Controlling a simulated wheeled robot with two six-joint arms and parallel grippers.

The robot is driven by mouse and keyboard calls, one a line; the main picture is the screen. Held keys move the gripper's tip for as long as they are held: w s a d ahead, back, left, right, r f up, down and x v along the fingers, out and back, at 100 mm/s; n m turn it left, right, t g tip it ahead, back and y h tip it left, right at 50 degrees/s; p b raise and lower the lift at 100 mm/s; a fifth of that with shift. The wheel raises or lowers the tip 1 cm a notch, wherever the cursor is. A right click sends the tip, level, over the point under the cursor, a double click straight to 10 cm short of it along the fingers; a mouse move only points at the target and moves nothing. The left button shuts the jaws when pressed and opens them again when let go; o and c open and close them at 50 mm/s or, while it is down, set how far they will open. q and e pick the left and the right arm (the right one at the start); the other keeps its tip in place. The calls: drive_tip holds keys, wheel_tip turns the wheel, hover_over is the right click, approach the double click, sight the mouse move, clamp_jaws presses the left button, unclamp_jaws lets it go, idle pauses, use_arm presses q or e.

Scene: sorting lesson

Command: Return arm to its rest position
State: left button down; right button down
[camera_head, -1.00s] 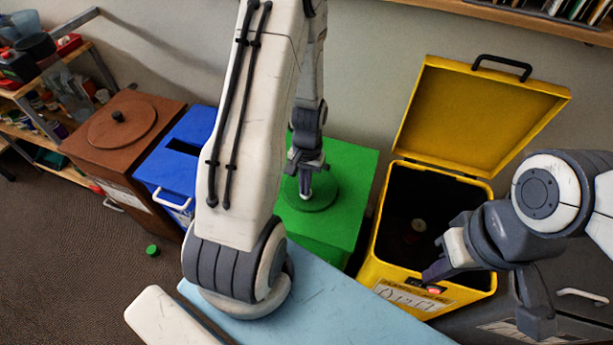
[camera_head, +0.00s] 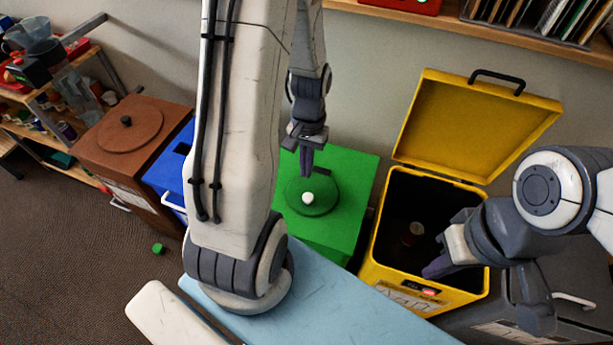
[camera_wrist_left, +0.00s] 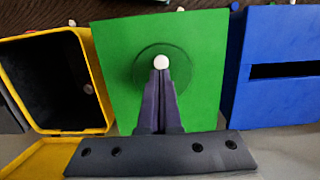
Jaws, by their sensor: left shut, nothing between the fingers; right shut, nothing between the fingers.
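My left arm comes down from the top of the head view. Its left gripper (camera_head: 306,170) is shut and empty, pointing down above the green bin (camera_head: 340,190). The bin's round lid with a white knob (camera_head: 308,198) is closed, and the knob shows just below the fingertips. In the left wrist view the shut fingers (camera_wrist_left: 161,78) line up with the white knob (camera_wrist_left: 161,62); a small gap shows in the head view. My right gripper (camera_head: 437,268) is shut and empty at the front edge of the open yellow bin (camera_head: 375,275).
The yellow bin's lid (camera_head: 475,125) stands raised, with a small object (camera_head: 416,230) inside. A blue bin (camera_head: 165,175) and a brown bin (camera_head: 105,160) stand left. A small green object (camera_head: 158,248) lies on the floor. A shelf (camera_head: 500,18) runs along the top right.

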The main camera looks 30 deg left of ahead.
use_arm(q)
drive_tip(key=shift+r, duration=0.95)
drive_tip(key=s+d+r+m+t, duration=0.1)
drive_tip(key=s+d+r+m, duration=0.2)
drive_tip(key=d, duration=0.4)
drive_tip(key=d+r+m, duration=0.2)
drive_tip(key=d+r, duration=0.4)
drive_tip(key=d, duration=0.2)
drive_tip(key=s+d+r+m+p, duration=0.1)
drive_tip(key=s+d+r+m, duration=0.3)
drive_tip(key=s+d, duration=0.3)
drive_tip(key=s+m, duration=0.1)
drive_tip(key=s, duration=0.2)
drive_tip(key=shift+r+h, duration=0.15)
drive_tip(key=shift+h, duration=0.15)
